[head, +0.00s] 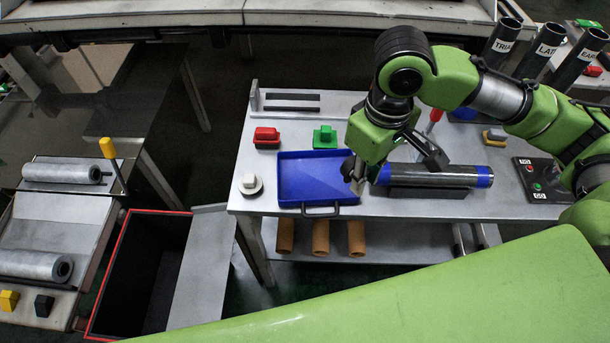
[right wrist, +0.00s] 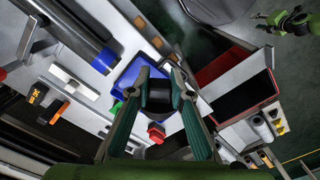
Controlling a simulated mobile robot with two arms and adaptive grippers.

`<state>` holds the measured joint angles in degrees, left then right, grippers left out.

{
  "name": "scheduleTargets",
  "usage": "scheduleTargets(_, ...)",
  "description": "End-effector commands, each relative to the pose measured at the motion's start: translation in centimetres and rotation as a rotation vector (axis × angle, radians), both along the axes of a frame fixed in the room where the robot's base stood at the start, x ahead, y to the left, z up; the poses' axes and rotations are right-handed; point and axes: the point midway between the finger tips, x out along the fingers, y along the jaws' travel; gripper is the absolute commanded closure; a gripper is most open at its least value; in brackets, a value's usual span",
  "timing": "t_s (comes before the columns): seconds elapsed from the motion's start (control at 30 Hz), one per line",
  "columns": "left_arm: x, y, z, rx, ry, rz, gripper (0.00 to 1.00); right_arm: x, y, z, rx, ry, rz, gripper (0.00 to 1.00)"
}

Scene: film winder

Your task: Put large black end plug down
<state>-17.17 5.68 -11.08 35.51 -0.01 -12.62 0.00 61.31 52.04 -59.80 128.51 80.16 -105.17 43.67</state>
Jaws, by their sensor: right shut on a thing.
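My right gripper (head: 354,180) is above the right edge of the blue tray (head: 290,200) in the head view. In the right wrist view my right gripper (right wrist: 161,84) is shut on the large black end plug (right wrist: 159,98), which sits between its fingers. The blue tray also shows behind the plug in that view (right wrist: 127,77). I cannot tell the exact gap between plug and tray.
A dark tube (head: 430,175) with blue ends lies in a holder right of the tray. Red (head: 266,136), green (head: 325,136) and white (head: 249,184) plugs stand around the tray. A red-rimmed bin (head: 118,232) is at lower left. The tray's visible floor looks empty.

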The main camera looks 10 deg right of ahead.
Motion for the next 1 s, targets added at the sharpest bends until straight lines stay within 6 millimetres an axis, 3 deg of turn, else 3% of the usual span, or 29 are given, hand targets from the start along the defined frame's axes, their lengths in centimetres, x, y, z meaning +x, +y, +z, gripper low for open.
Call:
scheduleTargets(0.2,-0.1,-2.3,0.9,-0.026,0.001,-0.003,0.60,0.1,-1.1,-0.7,0.001,0.000,0.416,1.00)
scheduleTargets(0.5,-0.1,-2.5,1.5,-0.029,0.000,-0.004,0.60,0.0,-2.8,-1.7,-0.009,0.006,0.832,1.00)
scheduleTargets(0.67,0.0,-2.1,1.7,-0.025,0.000,-0.001,0.60,0.2,-3.2,-2.0,-0.011,0.008,0.917,1.00)
scheduleTargets(0.77,0.0,-1.8,2.0,-0.020,0.000,0.000,0.60,1.3,-2.6,-2.4,-0.009,0.008,0.930,1.00)
scheduleTargets(1.0,0.0,-1.5,3.4,-0.018,0.000,0.002,0.60,6.4,-0.2,-4.8,-0.011,0.010,0.929,1.00)
